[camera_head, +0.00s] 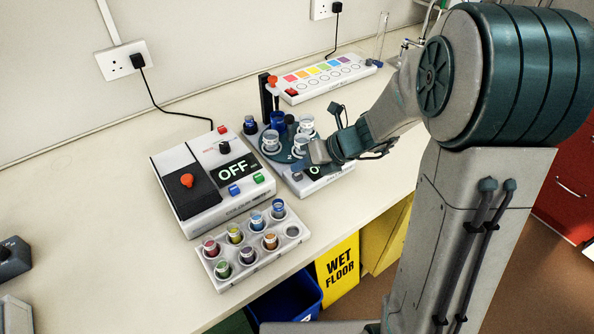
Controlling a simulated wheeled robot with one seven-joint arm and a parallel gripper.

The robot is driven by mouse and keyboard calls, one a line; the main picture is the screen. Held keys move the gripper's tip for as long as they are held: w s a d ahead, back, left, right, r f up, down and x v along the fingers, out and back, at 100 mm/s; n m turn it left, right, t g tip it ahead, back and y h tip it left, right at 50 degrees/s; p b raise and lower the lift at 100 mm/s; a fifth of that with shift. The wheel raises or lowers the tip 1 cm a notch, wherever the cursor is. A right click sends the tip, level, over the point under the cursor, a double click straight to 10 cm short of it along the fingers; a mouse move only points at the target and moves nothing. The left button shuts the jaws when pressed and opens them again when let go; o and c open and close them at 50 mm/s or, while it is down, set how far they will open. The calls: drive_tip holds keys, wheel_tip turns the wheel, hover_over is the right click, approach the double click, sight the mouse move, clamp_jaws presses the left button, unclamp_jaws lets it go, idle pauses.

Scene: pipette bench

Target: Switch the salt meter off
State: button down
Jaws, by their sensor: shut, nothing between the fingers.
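A white device with a round teal turntable (270,153) stands in the middle of the bench, partly behind my gripper. I take it to be the salt meter, but I see no readable name on it. Its small dark display (315,171) shows a green character like "0"; the rest is hidden. A grey button (297,177) sits at its front left. My gripper (316,153) is shut and empty, just above the device's front and display, beside the white-capped vials on the turntable. I cannot tell whether it touches the device.
A larger white meter (208,215) at left has a display reading OFF (236,170). A vial rack (232,272) with several coloured caps stands in front. A strip with coloured squares (312,92) lies behind.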

sight(302, 176)
drive_tip(key=shift+r, duration=0.4)
wheel_tip(302, 176, up, 6)
drive_tip(key=p, duration=0.6)
